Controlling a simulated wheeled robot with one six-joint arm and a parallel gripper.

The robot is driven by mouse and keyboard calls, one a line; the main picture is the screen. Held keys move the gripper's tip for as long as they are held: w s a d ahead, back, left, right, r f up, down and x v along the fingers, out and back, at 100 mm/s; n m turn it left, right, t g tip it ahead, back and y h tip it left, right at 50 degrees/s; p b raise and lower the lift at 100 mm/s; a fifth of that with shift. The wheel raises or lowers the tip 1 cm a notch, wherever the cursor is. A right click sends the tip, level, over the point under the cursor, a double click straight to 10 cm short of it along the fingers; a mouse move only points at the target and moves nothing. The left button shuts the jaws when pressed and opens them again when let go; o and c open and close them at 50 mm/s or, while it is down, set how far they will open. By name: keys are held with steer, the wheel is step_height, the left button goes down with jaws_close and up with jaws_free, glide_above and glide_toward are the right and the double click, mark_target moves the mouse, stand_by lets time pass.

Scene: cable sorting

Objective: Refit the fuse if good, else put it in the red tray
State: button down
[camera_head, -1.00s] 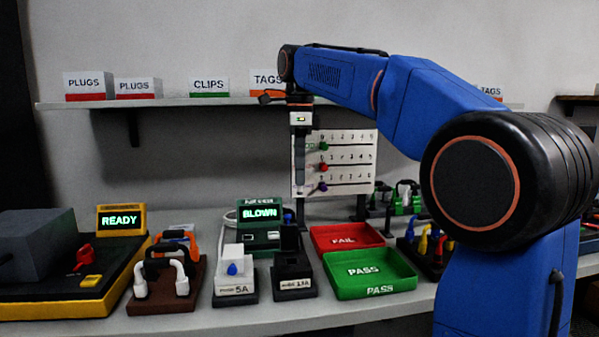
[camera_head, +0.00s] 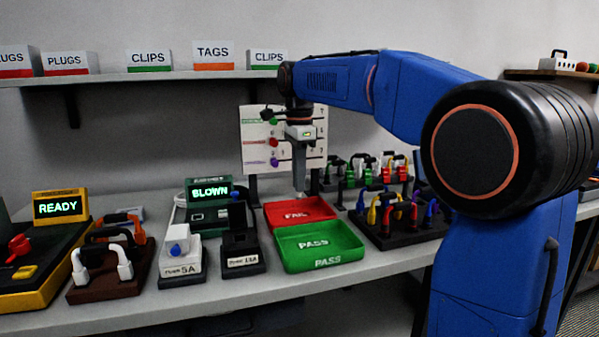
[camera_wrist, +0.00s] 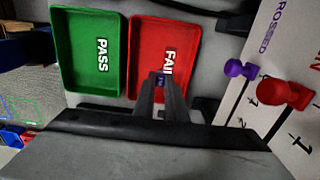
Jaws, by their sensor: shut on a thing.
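My gripper (camera_head: 299,188) points down above the back of the red FAIL tray (camera_head: 318,219), with its tips close to the tray. In the wrist view, my gripper (camera_wrist: 161,82) is shut on a small blue thing, the fuse (camera_wrist: 159,79), mostly hidden between the fingers; the red tray (camera_wrist: 143,40) lies beyond it. The green tester (camera_head: 198,182) shows BLOWN. A white fuse holder marked 5A (camera_head: 182,266) with a blue part stands in front of it. A black holder marked 13A (camera_head: 241,240) stands beside that.
The green PASS tray (camera_head: 350,256) sits in front of the red tray. A counter board (camera_head: 255,125) with coloured knobs stands behind. A dark rack of coloured cables (camera_head: 420,232) is at right. A yellow-framed READY unit (camera_head: 60,195) and a cable block (camera_head: 95,288) are at left.

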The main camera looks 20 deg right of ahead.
mark_target(298, 199)
steer(key=shift+f, duration=1.95)
steer(key=shift+f, duration=0.9)
stand_by(1.1)
steer(key=c, duration=1.2)
jaws_free()
steer(key=shift+o, duration=0.2)
steer(key=shift+r, duration=0.1)
steer(key=shift+r, duration=3.9)
